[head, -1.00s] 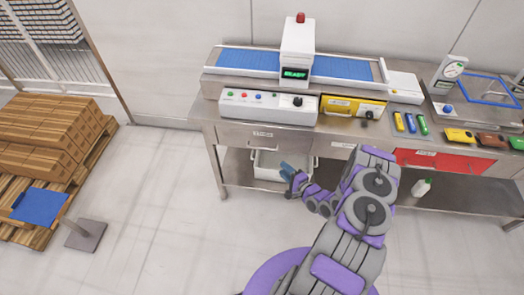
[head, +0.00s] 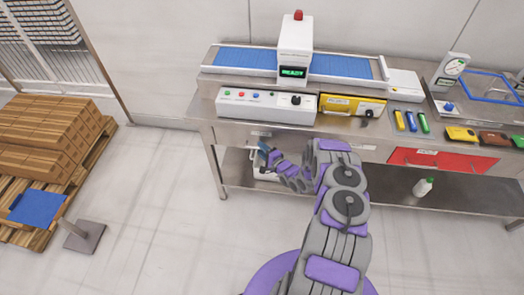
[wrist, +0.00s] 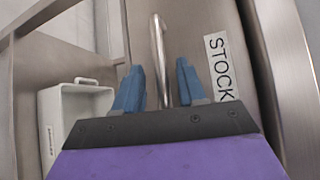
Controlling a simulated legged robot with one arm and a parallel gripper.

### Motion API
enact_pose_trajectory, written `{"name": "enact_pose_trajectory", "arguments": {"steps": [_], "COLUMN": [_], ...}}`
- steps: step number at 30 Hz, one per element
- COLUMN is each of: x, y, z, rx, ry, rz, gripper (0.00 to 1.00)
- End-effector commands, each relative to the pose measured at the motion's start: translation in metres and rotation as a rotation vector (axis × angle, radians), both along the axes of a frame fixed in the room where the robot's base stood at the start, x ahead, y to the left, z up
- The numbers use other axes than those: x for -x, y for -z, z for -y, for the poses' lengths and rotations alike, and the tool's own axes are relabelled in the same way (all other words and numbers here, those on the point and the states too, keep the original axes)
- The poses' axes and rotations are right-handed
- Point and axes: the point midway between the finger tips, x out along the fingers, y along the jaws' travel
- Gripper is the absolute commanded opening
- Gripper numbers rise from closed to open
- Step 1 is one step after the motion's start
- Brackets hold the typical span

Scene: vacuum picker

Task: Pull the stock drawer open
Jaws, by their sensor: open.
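The stock drawer (wrist: 200,22) has a steel front with a white STOCK label (wrist: 219,66) in the wrist view. In the head view the drawer (head: 232,134) is under the left part of the bench and looks closed. Its metal bar handle (wrist: 158,45) runs upright in the wrist picture. My gripper (wrist: 160,66) is open, with one blue finger on each side of the handle's line; I cannot tell whether either touches it. In the head view my gripper (head: 267,153) is small, just below the drawer label, and partly hides the drawer's lower edge.
A white crate (wrist: 72,128) stands on the lower shelf beneath the drawer. A red drawer front (head: 440,160) is farther right. A conveyor (head: 345,67) and a control box (head: 265,108) are on the bench.

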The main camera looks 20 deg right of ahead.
Motion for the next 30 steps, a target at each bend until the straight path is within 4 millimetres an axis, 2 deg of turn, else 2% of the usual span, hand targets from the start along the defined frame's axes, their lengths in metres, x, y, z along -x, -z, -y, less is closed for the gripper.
{"name": "enact_pose_trajectory", "arguments": {"steps": [9,21,30], "x": [-0.0018,-0.0016,-0.0013], "y": [-0.0002,0.0012,0.0025], "z": [-0.0021,0.0006,0.0017], "rx": [0.001,-0.001,-0.002], "ry": [-0.001,0.001,0.004], "rz": [-0.001,-0.002,-0.005], "gripper": [0.38,0.0,0.0]}}
